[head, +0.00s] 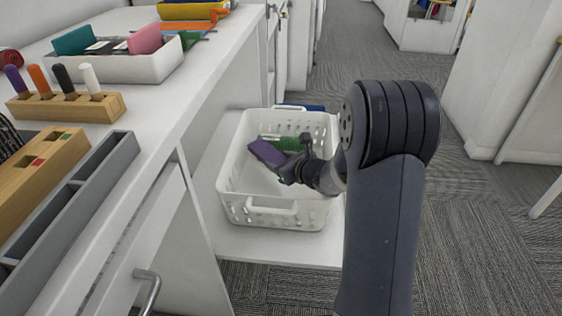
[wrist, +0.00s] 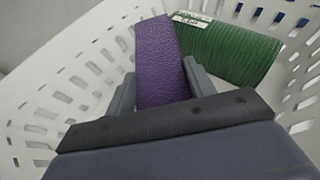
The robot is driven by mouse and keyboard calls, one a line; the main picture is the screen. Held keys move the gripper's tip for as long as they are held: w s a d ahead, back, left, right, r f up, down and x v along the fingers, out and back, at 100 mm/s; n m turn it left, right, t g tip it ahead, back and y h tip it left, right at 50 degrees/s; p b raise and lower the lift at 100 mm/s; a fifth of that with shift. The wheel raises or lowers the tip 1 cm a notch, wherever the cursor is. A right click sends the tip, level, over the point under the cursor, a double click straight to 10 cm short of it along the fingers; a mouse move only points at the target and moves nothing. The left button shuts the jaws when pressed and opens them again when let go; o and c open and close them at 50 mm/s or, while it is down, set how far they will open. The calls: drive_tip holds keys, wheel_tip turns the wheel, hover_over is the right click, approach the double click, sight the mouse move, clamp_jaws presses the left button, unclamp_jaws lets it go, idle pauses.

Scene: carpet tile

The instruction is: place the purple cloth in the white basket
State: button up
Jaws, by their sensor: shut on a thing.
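The white basket (head: 229,186) stands on a low white shelf beside the counter. My gripper (head: 284,174) reaches into the basket's opening from the right. It is shut on the purple cloth (head: 266,153), a flat folded piece. In the wrist view the purple cloth (wrist: 162,60) sits between the two grey fingers, with the basket's slotted wall (wrist: 60,85) around it. I cannot tell whether the cloth touches the basket's floor.
A green ribbed item (wrist: 228,50) with a label lies in the basket beside the cloth; it also shows in the head view (head: 284,143). The counter at left holds a white tray (head: 120,70), a wooden pen block (head: 65,108) and a grey organizer (head: 110,158). A drawer handle (head: 148,284) sticks out below.

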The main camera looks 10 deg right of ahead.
drive_tip(key=o, duration=1)
drive_tip(key=shift+c, duration=0.2)
drive_tip(key=shift+r+p, duration=0.2)
drive_tip(key=shift+p, duration=0.15)
drive_tip(key=p+v, duration=0.3)
drive_tip(key=v, duration=0.9)
